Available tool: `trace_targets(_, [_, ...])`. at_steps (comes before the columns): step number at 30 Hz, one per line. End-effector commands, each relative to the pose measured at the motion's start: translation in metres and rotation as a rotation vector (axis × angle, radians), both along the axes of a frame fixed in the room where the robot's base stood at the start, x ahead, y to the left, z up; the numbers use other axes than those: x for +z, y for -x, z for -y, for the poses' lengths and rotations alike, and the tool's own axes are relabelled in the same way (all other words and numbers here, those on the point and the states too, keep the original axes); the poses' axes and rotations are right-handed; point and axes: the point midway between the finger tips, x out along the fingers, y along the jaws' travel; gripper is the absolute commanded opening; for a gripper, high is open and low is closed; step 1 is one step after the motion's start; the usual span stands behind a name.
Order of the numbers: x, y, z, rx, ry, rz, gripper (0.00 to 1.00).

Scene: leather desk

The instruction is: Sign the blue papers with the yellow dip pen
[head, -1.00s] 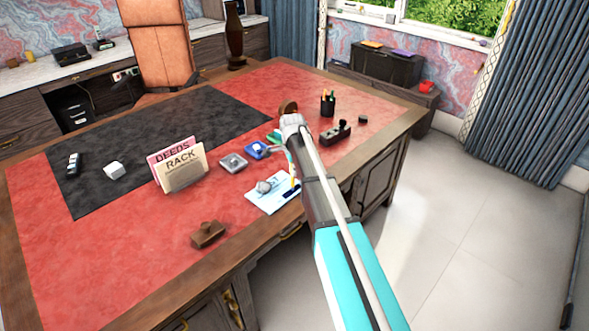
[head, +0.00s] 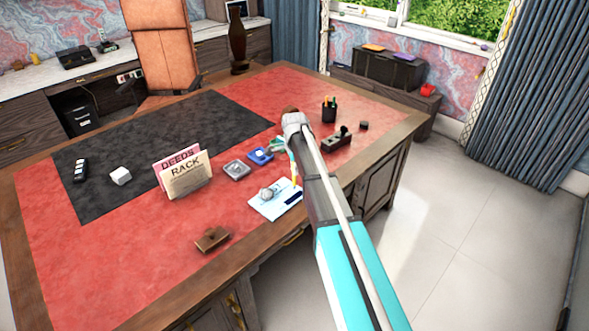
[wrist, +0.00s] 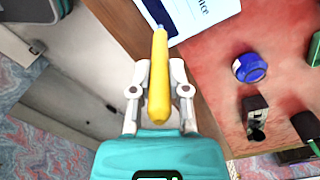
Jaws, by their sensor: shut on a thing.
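The yellow dip pen (wrist: 158,80) is between the fingers of my gripper (wrist: 158,74) in the wrist view, its thin tip pointing away toward the papers. My gripper is shut on it. The papers (wrist: 205,14) show at the top of the wrist view, white with a dark blue band and partly cut off. The pen tip overlaps their near edge; I cannot tell whether it touches. In the head view the papers (head: 264,210) lie near the desk's front edge, light blue and white, with the pen (head: 294,182) at their right side. My arm hides the gripper there.
A grey lump (head: 267,194) sits on the papers. A card rack (head: 188,180), a grey square dish (head: 236,170) and a blue item (head: 260,156) stand nearby on the desk. A brown stamp-like block (head: 212,239) lies at the front. A pen cup (head: 329,112) stands behind my arm.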

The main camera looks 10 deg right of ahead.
Motion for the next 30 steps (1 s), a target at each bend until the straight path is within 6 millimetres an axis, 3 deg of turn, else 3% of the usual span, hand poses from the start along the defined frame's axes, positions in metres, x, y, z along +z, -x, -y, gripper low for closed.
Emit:
trace_targets(6, [0.016, 0.000, 0.000, 0.000, 0.000, 0.000, 0.00])
trace_targets(20, [0.017, 0.000, 0.000, 0.000, 0.000, 0.000, 0.00])
trace_targets(30, [0.038, 0.000, 0.000, 0.000, 0.000, 0.000, 0.00])
